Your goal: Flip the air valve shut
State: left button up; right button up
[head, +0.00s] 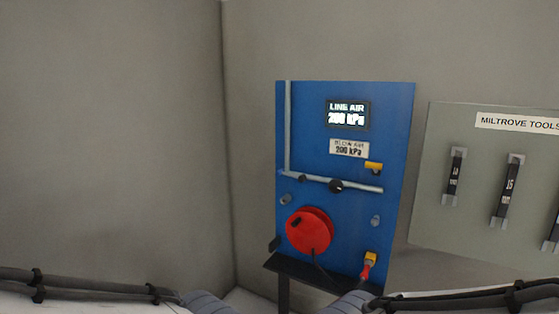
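A blue panel (345,215) stands against the wall, with a grey pipe (287,130) running down it and then right. A small yellow lever (373,167) sits above the right end of the pipe and looks roughly level; it may be the air valve handle. A black round knob or fitting (336,186) sits on the pipe left of it. A lit display (347,114) reads LINE AIR 200 kPa. My two arms enter along the bottom edge, below the panel. Neither gripper's fingers show.
A plate (349,149) below the display also reads 200 kPa. A red disc (309,231) sits low on the panel, above a dark shelf (305,275). A red and yellow fitting (368,264) is at lower right. A grey tool board (480,205) hangs to the right.

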aim_at(302, 178)
jog(key=i, duration=1.05)
